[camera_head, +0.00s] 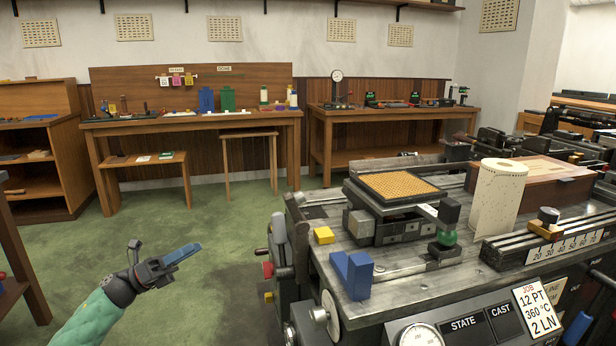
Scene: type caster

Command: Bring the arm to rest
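My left arm comes in from the lower left with a green sleeve. Its gripper (188,254) is held over the green floor, left of the type caster and apart from it. The blue-grey fingers point right and slightly up. They are seen from the side and overlap, so I cannot tell how far apart they are. I see no object held in them.
A wooden workbench (195,121) stands at the back. The floor (225,240) between is clear.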

